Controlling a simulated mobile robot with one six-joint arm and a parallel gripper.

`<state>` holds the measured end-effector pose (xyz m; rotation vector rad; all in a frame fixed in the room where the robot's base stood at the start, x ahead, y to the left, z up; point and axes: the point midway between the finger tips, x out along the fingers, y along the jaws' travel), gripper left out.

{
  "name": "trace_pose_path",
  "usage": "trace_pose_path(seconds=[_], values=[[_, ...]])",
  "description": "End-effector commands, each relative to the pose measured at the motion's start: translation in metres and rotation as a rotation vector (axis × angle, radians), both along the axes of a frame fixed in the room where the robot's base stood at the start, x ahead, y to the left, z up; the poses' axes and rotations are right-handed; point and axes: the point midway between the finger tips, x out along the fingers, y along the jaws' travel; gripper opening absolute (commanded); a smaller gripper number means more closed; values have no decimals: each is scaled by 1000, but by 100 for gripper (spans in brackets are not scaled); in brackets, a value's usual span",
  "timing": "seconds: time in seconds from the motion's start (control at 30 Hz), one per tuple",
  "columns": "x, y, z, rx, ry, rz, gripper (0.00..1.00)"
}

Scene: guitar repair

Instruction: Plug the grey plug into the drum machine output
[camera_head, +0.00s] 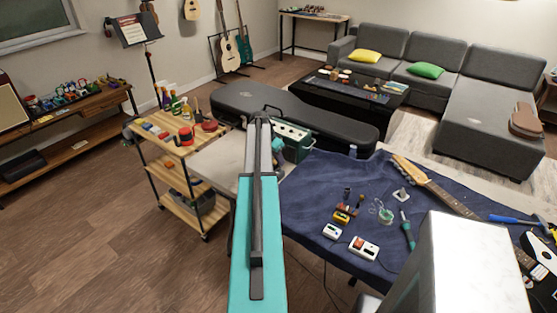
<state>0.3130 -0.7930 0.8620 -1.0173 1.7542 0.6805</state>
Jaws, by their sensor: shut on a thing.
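My teal and grey arm rises through the middle of the view and covers what is behind it. The fingers of my gripper are hidden behind the arm, so what they hold does not show. A green box with a pale top and small controls (292,132) stands just behind and right of the arm's upper end, partly covered by it. It may be the drum machine, but I cannot tell for sure. No output socket can be made out. I cannot make out the grey plug.
A blue mat (316,180) on the bench holds small white boxes (363,247), a teal-handled tool (407,230) and a guitar neck (436,186). A wooden cart (160,148) with bottles stands left. A black guitar case (330,117) lies behind. A pale block covers the lower right.

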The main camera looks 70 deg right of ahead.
Motion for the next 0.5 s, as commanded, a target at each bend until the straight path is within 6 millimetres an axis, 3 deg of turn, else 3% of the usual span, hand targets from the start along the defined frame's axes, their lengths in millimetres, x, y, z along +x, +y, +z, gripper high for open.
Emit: trace_pose_path(seconds=[0.5], values=[[0, 0, -7, 0, 0, 0, 0]])
